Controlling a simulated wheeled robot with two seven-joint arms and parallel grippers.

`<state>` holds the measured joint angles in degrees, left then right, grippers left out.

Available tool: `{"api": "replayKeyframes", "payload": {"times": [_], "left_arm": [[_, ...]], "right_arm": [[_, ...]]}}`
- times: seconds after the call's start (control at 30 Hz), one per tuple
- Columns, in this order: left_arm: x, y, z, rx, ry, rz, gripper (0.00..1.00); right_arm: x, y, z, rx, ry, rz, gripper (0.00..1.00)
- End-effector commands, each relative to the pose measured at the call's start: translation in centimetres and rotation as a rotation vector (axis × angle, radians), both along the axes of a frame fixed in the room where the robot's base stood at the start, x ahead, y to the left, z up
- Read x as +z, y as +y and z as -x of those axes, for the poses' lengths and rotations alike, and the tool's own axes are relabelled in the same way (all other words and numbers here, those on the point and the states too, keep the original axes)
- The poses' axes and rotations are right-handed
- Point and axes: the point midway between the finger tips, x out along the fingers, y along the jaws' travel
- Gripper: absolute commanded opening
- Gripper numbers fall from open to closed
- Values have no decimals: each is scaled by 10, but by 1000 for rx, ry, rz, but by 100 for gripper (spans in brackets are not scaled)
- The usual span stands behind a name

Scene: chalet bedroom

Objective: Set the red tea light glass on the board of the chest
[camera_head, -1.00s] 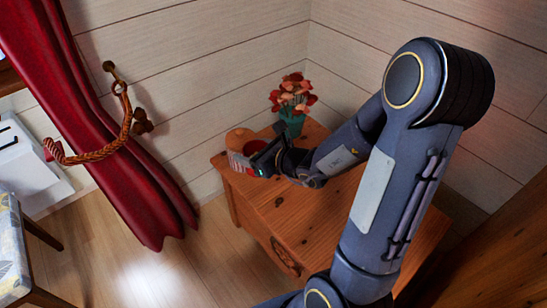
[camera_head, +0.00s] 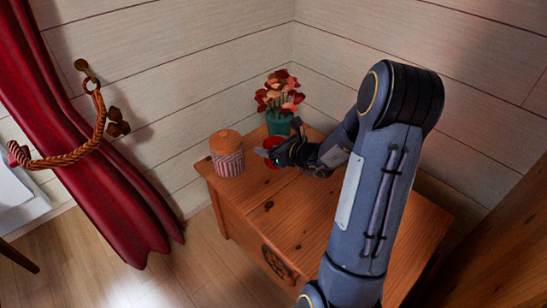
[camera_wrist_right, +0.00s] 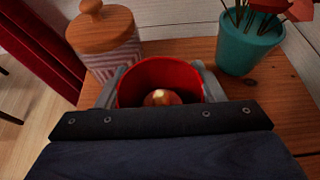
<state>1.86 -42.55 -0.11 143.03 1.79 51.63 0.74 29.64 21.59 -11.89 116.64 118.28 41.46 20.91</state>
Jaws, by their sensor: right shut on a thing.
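The red tea light glass (camera_head: 271,142) is mostly hidden behind my right gripper (camera_head: 267,153) in the head view. In the right wrist view the glass (camera_wrist_right: 160,69) is open at the top, with a small pale candle (camera_wrist_right: 161,97) inside. My right gripper's fingers sit on either side of the glass and are shut on it. The glass is over the back part of the wooden chest's board (camera_head: 300,200). I cannot tell whether its base touches the wood. My left gripper is not in view.
A striped jar with a wooden lid (camera_head: 227,160) stands at the board's left corner, left of the glass. A teal pot of red flowers (camera_head: 279,122) stands behind it. The board's front is clear. A red curtain (camera_head: 85,150) hangs at left.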

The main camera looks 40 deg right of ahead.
Motion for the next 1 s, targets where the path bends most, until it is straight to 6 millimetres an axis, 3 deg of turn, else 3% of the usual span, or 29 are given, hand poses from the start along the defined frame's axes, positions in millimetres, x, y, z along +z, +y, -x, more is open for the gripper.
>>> {"api": "replayKeyframes", "payload": {"times": [0.03,0.37,0.53,0.93,0.97,1.0], "left_arm": [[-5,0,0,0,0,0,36],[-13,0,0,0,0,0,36],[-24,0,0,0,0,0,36],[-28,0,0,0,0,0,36],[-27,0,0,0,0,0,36],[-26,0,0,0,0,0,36]], "right_arm": [[-9,-5,-4,0,-1,0,35],[-31,-20,-15,0,-1,1,35],[-58,-18,-14,1,-1,-2,35],[-62,-18,-14,1,-3,0,35],[-62,-18,-14,1,-2,0,63],[-60,-18,-14,1,-2,0,68]]}}
